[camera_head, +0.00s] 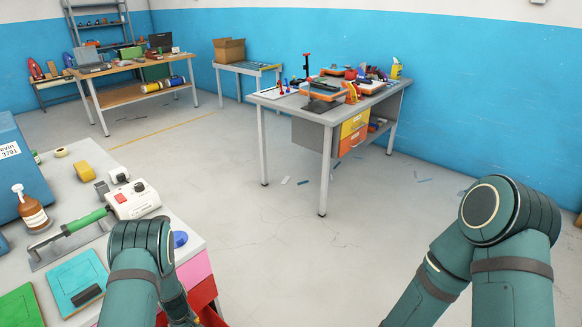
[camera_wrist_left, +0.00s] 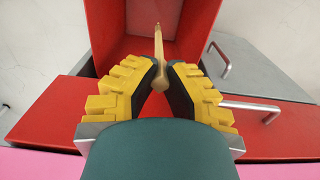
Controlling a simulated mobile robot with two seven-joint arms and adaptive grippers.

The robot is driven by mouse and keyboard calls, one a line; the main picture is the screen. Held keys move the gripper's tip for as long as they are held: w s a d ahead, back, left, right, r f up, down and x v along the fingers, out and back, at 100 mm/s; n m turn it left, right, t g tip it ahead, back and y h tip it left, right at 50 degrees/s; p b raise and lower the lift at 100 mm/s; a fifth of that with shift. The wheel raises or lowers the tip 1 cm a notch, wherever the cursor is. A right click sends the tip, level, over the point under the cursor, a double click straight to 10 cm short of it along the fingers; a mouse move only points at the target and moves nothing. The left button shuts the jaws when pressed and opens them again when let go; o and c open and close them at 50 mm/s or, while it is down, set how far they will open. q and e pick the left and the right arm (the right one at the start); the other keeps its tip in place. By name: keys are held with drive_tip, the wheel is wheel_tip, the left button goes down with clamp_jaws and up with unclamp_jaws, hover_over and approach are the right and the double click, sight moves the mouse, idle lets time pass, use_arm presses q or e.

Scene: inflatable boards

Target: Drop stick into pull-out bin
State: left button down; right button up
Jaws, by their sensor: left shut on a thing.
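My left gripper (camera_wrist_left: 168,85) is shut on a thin tan stick (camera_wrist_left: 158,45) in the left wrist view. The stick points away from the fingers, over the open red pull-out bin (camera_wrist_left: 200,25). Part of the red bin also shows at the bottom of the head view (camera_head: 213,317), beside my left arm.
Red drawer fronts with metal handles (camera_wrist_left: 245,105) surround the bin. Another cluttered table (camera_head: 290,103) stands across open floor.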

use_arm(q)
drive_tip(key=c, duration=1.1)
unclamp_jaws()
drive_tip(key=shift+o, duration=0.2)
wheel_tip(320, 180, up, 12)
